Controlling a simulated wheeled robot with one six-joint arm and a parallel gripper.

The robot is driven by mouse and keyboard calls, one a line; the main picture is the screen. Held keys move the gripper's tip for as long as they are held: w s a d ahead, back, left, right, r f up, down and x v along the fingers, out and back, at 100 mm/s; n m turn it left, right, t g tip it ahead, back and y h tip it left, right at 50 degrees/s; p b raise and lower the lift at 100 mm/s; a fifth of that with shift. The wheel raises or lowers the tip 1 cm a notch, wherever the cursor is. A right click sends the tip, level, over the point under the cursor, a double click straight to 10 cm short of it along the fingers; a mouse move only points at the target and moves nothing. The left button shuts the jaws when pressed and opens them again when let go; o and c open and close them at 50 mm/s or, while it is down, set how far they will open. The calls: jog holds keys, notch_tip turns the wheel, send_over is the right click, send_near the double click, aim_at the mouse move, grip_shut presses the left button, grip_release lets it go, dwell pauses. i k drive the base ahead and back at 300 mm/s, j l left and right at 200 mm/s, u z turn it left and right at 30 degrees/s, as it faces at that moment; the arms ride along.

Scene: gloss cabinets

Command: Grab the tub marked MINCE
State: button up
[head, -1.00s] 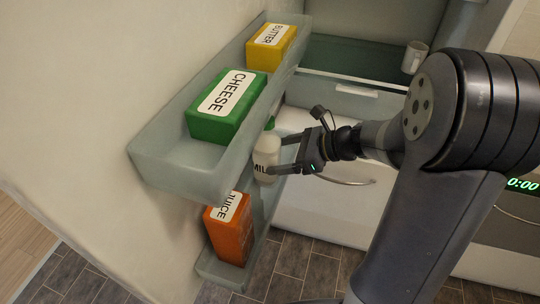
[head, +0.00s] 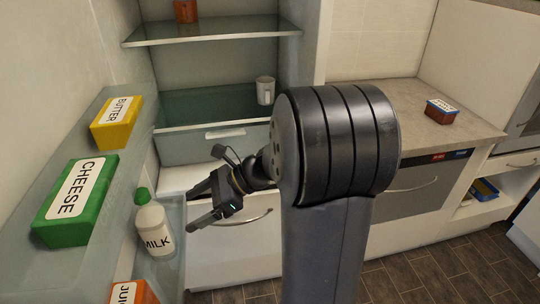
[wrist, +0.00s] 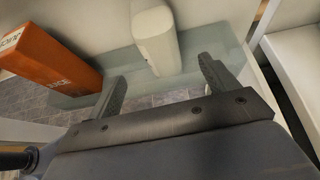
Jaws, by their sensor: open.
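I can read no MINCE label in either view. A small red-brown tub (head: 186,11) stands on the upper fridge shelf, cut off by the top edge. A red and blue tub (head: 441,111) sits on the counter at the right; its lettering is too small to read. My gripper (head: 192,208) is open and empty, just right of the milk bottle (head: 154,230) in the head view. In the wrist view the open fingers (wrist: 163,88) have a white bottle (wrist: 155,38) beyond them, apart from them.
The door's upper rack holds the butter (head: 115,124) and the cheese (head: 75,203). The juice carton (head: 131,292) stands low in the door. A white mug (head: 265,91) is inside the fridge.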

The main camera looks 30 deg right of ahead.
aim_at(444, 114)
jog(key=z, duration=2.2)
jog(key=i+l+z, duration=0.1)
jog(key=i, duration=0.75)
jog(key=i+l+z, duration=0.1)
jog(key=i+l, duration=0.15)
jog(key=i, duration=0.65)
